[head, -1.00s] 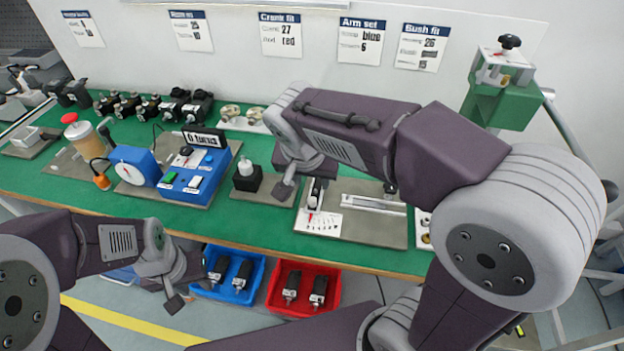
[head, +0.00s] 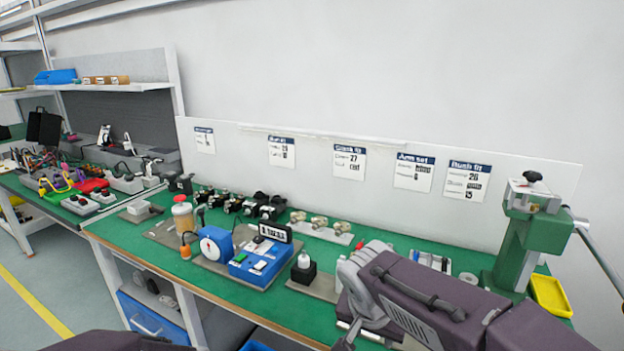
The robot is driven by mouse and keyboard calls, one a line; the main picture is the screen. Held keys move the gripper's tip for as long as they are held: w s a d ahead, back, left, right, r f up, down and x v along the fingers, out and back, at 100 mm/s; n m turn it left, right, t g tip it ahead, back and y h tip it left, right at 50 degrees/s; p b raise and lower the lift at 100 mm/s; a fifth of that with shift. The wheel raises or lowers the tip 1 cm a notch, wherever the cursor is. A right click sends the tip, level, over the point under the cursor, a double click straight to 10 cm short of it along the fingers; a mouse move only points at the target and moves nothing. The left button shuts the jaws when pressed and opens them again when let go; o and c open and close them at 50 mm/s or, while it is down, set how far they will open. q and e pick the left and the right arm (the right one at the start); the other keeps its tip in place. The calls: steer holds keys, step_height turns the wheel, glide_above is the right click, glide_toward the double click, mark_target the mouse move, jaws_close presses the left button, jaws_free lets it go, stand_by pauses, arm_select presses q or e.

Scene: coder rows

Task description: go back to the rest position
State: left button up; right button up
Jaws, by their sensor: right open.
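My right arm comes in from the lower right of the head view. Its gripper (head: 345,338) hangs low over the front part of the green bench (head: 205,273), just right of a small black block with a white top (head: 304,268). The gripper is open, and I see nothing held in it. Its fingertips are small and partly cut off by the bottom edge. Only a purple piece of my left arm shows at the bottom left; the left gripper is out of view.
A blue tester box (head: 258,262) and a dial unit (head: 215,244) stand left of my right gripper. A green press (head: 530,230) and yellow tray (head: 551,295) stand at the right. Several black parts line the back. A second bench (head: 60,212) stands at the far left.

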steer(key=s+d+f+m+g, duration=0.2)
steer(key=s+d+f+g, duration=0.15)
steer(key=d+f, duration=0.35)
steer(key=s+f+n+y, duration=0.2)
steer(key=s+f+n, duration=0.4)
steer(key=f, duration=0.4)
arm_select(q)
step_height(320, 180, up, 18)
steer(key=p, duration=1.7)
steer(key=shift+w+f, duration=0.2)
arm_select(e)
step_height(320, 180, up, 18)
steer(key=n, duration=0.1)
steer(key=shift+a+t, duration=0.35)
steer(key=shift+a, duration=0.05)
